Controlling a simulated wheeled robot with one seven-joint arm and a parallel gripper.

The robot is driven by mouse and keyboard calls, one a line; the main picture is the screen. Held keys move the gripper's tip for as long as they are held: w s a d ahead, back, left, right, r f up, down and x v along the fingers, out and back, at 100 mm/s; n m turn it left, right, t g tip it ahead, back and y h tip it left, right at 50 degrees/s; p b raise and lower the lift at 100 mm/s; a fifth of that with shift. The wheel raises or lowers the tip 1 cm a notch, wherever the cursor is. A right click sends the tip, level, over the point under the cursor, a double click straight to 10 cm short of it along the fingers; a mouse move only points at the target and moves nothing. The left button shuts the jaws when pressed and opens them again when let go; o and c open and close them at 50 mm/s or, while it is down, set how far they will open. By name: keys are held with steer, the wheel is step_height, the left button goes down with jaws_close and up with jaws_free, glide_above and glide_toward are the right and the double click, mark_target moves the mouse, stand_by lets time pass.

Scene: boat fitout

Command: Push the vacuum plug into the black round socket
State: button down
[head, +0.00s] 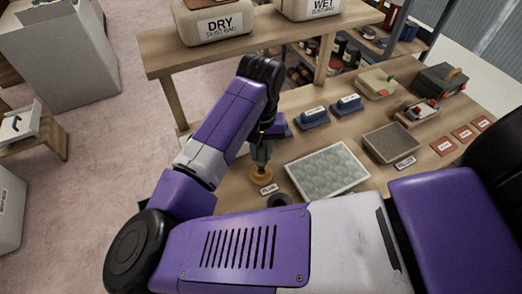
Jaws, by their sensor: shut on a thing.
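My gripper (262,144) points down over the left part of the workbench, seen from behind my arm. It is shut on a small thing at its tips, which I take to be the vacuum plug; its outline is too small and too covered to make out. A tan-orange round piece (262,175) shows directly below the gripper; I cannot tell whether they touch. A dark round thing (280,200), possibly the black round socket, shows just above my forearm and is partly hidden by it. No plug-to-socket contact can be made out.
On the workbench (325,138) are a small label (269,189), a pale grey framed panel (326,171), blue blocks (314,118), and a brown pad (391,142). A raised shelf (205,60) with DRY (217,25) and WET (318,7) bins stands behind. Open floor lies left.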

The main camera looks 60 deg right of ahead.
mark_target(261, 146)
steer(key=shift+f+b, duration=1.15)
steer(key=shift+f, duration=0.9)
stand_by(0.4)
steer(key=c, duration=1.1)
jaws_free()
steer(key=shift+r, duration=0.1)
step_height(261, 146, up, 8)
steer(key=shift+f, duration=0.15)
